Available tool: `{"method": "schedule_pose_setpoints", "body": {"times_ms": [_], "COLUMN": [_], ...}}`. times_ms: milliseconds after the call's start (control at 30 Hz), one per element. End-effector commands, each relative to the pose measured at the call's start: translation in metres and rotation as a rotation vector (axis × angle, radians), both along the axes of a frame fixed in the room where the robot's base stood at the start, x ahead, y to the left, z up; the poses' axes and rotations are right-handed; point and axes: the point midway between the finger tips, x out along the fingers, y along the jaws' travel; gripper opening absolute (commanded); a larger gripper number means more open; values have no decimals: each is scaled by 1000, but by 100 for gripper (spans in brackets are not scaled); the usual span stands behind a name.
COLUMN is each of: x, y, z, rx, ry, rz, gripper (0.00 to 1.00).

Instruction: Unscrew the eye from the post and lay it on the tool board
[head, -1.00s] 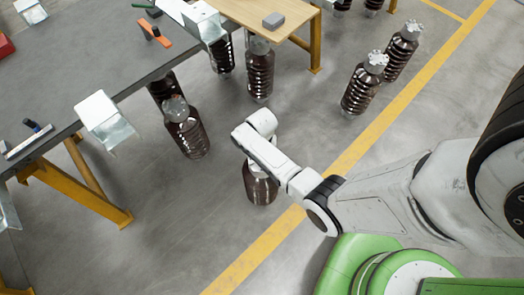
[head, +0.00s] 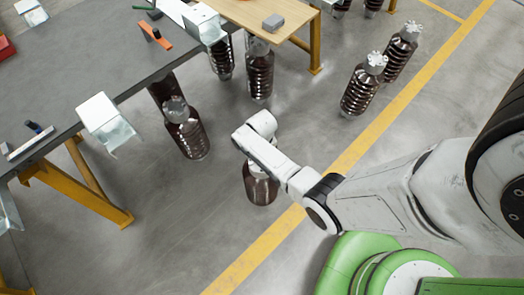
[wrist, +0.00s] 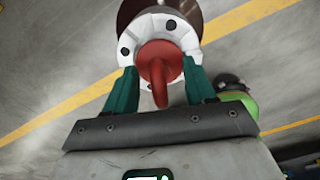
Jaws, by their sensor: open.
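The red eye (wrist: 158,68) stands up from the white cap (wrist: 185,33) of a brown post in the wrist view. My gripper (wrist: 159,76) has its two teal fingers apart, one on each side of the eye, with gaps between the fingers and the eye. The fingertips are close to the cap's rim; I cannot tell if they touch it. In the head view this brown post (head: 260,188) stands on the floor below my arm's end, which hides its top, the eye and the gripper. I cannot tell which surface is the tool board.
A grey table (head: 85,60) with tools, including an orange-handled one (head: 154,38), fills the upper left. Several other brown posts (head: 186,132) stand around.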

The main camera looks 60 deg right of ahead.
Motion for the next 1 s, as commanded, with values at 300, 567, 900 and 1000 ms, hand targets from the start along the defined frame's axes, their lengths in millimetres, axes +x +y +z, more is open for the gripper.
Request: {"method": "schedule_pose_setpoints", "body": {"times_ms": [300,567,900,1000], "x": [1,1,1,0], "y": [0,-1,0,0], "z": [7,49,100,106], "rx": [-1,-2,-1,0], "ry": [-2,-5,-2,0], "rz": [-1,0,0,0], "gripper": [54,54,54,54]}}
